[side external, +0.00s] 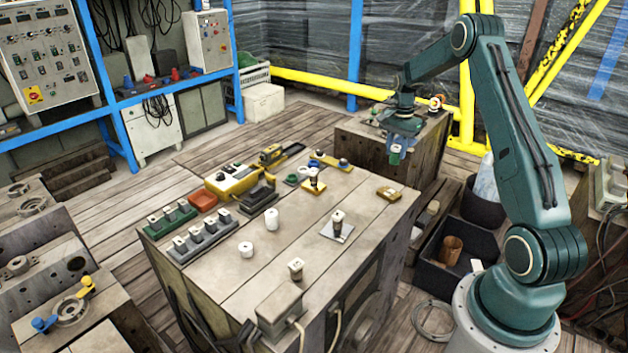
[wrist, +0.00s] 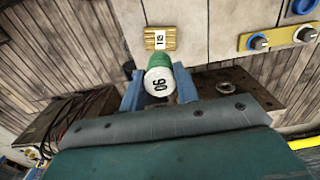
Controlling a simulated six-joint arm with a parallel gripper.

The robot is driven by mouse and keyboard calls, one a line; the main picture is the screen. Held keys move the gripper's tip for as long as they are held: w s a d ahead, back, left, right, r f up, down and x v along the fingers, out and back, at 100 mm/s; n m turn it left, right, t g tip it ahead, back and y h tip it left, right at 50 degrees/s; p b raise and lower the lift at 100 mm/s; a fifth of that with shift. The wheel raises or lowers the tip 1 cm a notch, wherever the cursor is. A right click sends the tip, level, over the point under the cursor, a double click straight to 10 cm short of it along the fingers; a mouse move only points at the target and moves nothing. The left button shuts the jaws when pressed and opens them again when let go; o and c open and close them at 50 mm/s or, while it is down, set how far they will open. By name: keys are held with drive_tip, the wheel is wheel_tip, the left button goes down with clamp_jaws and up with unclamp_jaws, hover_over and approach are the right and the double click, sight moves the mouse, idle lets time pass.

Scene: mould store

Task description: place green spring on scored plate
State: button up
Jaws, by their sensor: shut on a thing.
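The green spring (wrist: 158,66) has a white numbered end cap and sits between my gripper's blue fingers (wrist: 160,88) in the wrist view. In the side view my gripper (side external: 396,150) points down, shut on the green spring (side external: 395,158), which hangs in the air near the bench's far right corner. A grooved brass-coloured plate (side external: 388,194) with a white tag lies flat at the bench's right edge; it also shows beyond the spring in the wrist view (wrist: 160,38). A thin grey plate (side external: 346,237) bears a dark piece with a white top.
The wooden bench (side external: 215,258) carries two white cylinders (side external: 271,219), a yellow box (side external: 232,182), an orange tray (side external: 203,200), a grey rack (side external: 203,240) and a grey box (side external: 283,307) in front. Bare bench lies around both plates.

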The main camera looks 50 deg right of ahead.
drive_tip(key=shift+f, duration=5.5)
drive_tip(key=shift+f, duration=0.15)
drive_tip(key=o, duration=1)
wheel_tip(320, 180, up, 12)
drive_tip(key=shift+r, duration=0.15)
